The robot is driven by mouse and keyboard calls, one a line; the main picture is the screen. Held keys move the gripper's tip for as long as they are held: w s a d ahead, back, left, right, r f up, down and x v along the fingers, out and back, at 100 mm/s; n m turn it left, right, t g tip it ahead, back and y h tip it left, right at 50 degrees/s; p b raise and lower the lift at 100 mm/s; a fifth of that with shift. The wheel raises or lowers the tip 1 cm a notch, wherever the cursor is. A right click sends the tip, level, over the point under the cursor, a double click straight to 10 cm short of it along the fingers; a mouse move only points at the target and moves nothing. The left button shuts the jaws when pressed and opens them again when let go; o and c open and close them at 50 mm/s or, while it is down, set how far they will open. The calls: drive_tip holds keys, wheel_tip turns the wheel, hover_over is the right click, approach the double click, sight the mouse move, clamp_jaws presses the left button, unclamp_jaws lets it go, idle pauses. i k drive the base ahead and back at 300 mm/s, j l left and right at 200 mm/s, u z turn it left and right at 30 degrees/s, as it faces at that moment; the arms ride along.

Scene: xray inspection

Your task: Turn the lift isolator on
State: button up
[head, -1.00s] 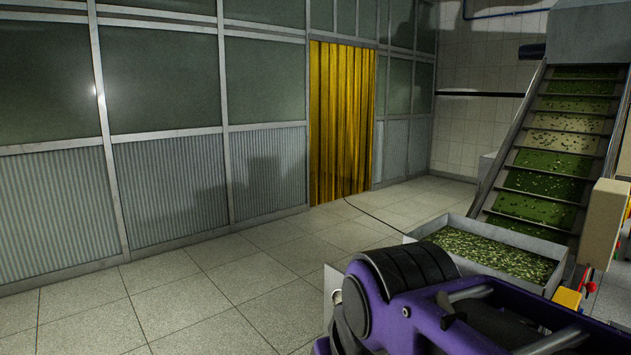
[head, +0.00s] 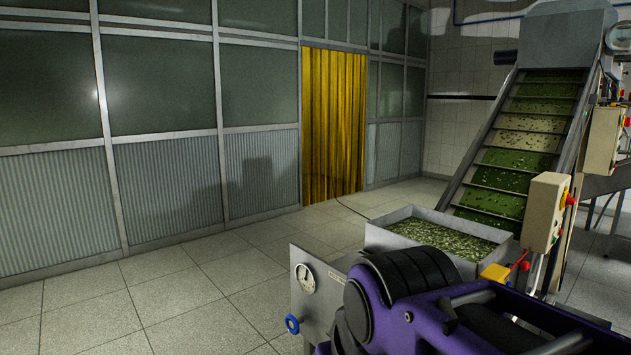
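An inclined lift conveyor (head: 520,140) with green flights stands at the right. A beige box (head: 545,210) with a red knob (head: 571,200) on its right side stands beside the conveyor's lower part. A second beige box (head: 603,140) with a red knob is farther back at the right edge. No label is readable, so I cannot tell which one is the lift isolator or how its knob is set. My purple arm fills the lower right. My gripper is not in view.
A metal hopper (head: 378,238) of green pieces sits at the conveyor's foot. In front is a grey metal cabinet (head: 318,318) with a dial and a blue handwheel (head: 292,324). A yellow part (head: 495,272) shows beyond my arm. A yellow strip curtain (head: 333,125) hangs behind. Left floor is clear.

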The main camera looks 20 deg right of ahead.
sight(569, 200)
drive_tip(key=k+l+z, duration=0.15)
drive_tip(key=z, duration=0.15)
drive_tip(key=k+l+z, duration=0.25)
drive_tip(key=z, duration=1.2)
drive_tip(key=i+l+u, duration=0.1)
drive_tip(key=i+l, duration=0.25)
drive_tip(key=i+l+u, duration=0.1)
drive_tip(key=i+l, duration=0.2)
drive_tip(key=l, duration=0.3)
drive_tip(key=i+l, duration=0.35)
drive_tip(key=l, duration=0.15)
drive_tip(key=i+l+u, duration=0.15)
drive_tip(key=i+l, duration=0.15)
drive_tip(key=l, duration=0.2)
drive_tip(key=i+l+u, duration=0.1)
drive_tip(key=i+l, duration=0.2)
drive_tip(key=l, duration=0.2)
drive_tip(key=i+l+u, duration=0.1)
drive_tip(key=i+l, duration=0.15)
drive_tip(key=l, duration=0.3)
drive_tip(key=i+l+u, duration=0.1)
drive_tip(key=i+l, duration=0.15)
drive_tip(key=l, duration=0.35)
drive_tip(key=i+l+u, duration=0.1)
drive_tip(key=l, duration=0.5)
drive_tip(key=i, duration=0.1)
